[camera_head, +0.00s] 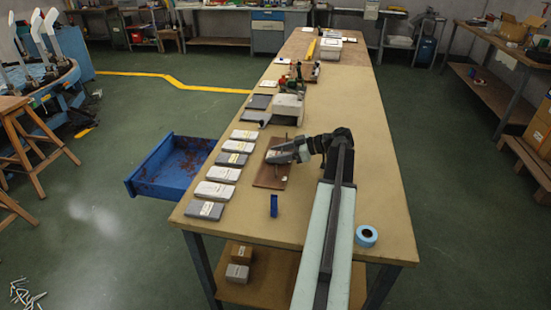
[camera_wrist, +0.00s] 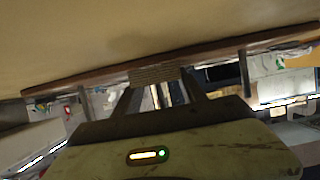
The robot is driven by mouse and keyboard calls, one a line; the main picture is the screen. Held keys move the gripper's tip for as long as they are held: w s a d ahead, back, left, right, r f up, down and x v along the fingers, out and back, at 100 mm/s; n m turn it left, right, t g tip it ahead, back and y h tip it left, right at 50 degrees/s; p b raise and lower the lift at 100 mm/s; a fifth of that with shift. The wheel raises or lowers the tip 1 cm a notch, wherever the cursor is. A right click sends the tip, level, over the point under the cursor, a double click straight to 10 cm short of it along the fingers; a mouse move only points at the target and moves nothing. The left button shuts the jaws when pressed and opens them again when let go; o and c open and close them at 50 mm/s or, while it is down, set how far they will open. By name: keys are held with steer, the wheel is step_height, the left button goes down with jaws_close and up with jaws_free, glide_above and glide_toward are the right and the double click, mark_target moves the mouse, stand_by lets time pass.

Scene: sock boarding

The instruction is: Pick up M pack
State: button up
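A row of flat packs lies along the left edge of the table, some white and some grey. The nearest is a grey pack (camera_head: 205,210), then a white pack (camera_head: 214,190), another white pack (camera_head: 223,174) and a grey pack (camera_head: 232,159). Their labels are too small to read, so I cannot tell which is the M pack. My gripper (camera_head: 272,156) is above a brown board (camera_head: 270,178), right of the packs. In the wrist view its two fingers (camera_wrist: 162,82) stand apart with a gap between them. A small beige ribbed patch shows at their tips. No pack is seen between them.
A white machine (camera_head: 288,108) stands behind my gripper. A small blue block (camera_head: 274,206) stands near the front, and a blue tape roll (camera_head: 366,236) lies at the right. An open blue drawer (camera_head: 165,165) juts out left.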

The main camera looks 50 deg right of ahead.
steer(key=shift+r, duration=0.1)
step_height(320, 180, up, 10)
steer(key=p, duration=1)
steer(key=shift+r, duration=0.15)
